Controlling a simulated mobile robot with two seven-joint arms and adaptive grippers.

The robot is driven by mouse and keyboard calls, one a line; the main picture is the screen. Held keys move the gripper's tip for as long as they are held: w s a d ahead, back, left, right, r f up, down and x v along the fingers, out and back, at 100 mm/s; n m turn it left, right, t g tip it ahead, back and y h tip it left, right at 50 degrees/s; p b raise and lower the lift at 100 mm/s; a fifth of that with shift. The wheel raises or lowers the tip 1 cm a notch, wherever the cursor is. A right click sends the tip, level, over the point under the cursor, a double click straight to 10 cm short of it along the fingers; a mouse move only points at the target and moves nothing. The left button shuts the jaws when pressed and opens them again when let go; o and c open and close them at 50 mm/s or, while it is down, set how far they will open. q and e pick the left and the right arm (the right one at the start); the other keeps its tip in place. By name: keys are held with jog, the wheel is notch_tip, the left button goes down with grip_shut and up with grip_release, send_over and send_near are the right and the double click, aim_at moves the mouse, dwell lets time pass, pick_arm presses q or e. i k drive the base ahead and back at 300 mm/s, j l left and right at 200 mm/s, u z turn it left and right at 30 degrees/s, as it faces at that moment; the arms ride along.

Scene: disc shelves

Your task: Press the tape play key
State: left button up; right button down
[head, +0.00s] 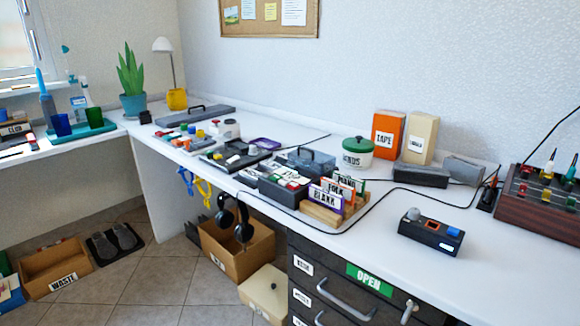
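Neither of my grippers is in the head view. No key can be read as a play key at this size. A dark box with small white, red and green parts on top (284,186) stands near the front edge at mid-counter. Behind it to the left is a flat black device (236,157) with light and dark parts on top. A small black unit (430,234) with a grey knob, an orange-framed window and a blue part sits alone at the right. An orange box labelled TAPE (387,134) stands upright against the wall.
Label cards in a wooden holder (321,213), a green-lidded pot (357,152) and a wood-sided panel with coloured levers (540,205) crowd the counter. Black cables cross it. Headphones (243,228) hang at its front edge above a cardboard box (225,243). The right-front counter is mostly clear.

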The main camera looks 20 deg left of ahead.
aim_at(276, 178)
jog(key=i+j+z, duration=0.2)
jog(key=j, duration=0.35)
jog(key=j+z, duration=0.2)
jog(key=j, duration=0.3)
jog(key=j+z, duration=0.1)
jog(key=j, duration=0.3)
jog(key=k+j+z, duration=0.1)
jog(key=j, duration=0.25)
jog(key=k+j+z, duration=0.1)
jog(key=j, duration=0.3)
jog(key=k+j+z, duration=0.1)
jog(key=j, duration=0.3)
